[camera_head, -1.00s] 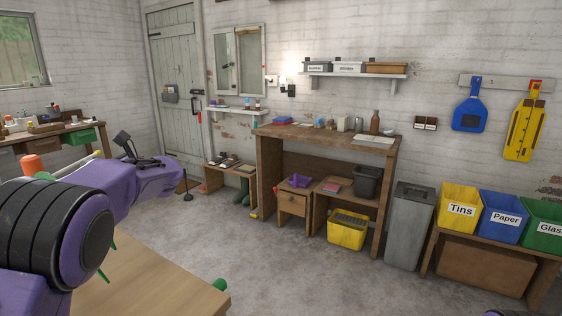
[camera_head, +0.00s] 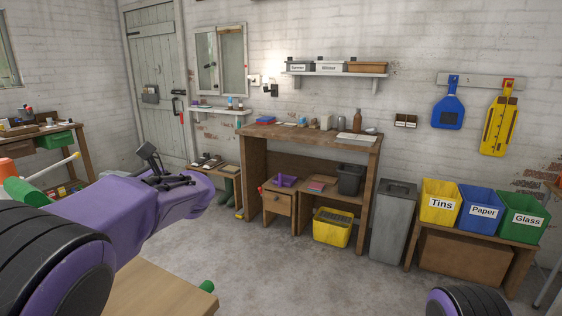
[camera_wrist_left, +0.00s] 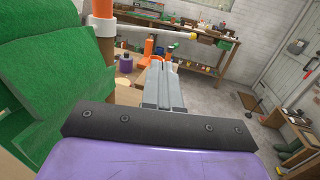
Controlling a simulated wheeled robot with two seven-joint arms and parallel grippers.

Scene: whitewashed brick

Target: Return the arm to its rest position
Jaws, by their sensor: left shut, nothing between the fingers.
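My left gripper (camera_wrist_left: 162,80) shows in the left wrist view with its grey fingers together and nothing between them. It points toward the workbench at the far wall. In the head view my purple left arm comes in from the left and reaches over the near wooden table (camera_head: 160,291); its fingers cannot be made out there. Part of my right arm shows at the bottom right edge of the head view, and its gripper is out of the frame.
Green material (camera_wrist_left: 45,70) and an orange-and-brown post (camera_wrist_left: 104,40) stand close left of my left gripper. A pale rod (camera_head: 50,168) shows near the arm. A wooden workbench (camera_head: 310,137), grey bin (camera_head: 392,225) and coloured recycling tubs (camera_head: 441,190) stand farther off. The floor between is clear.

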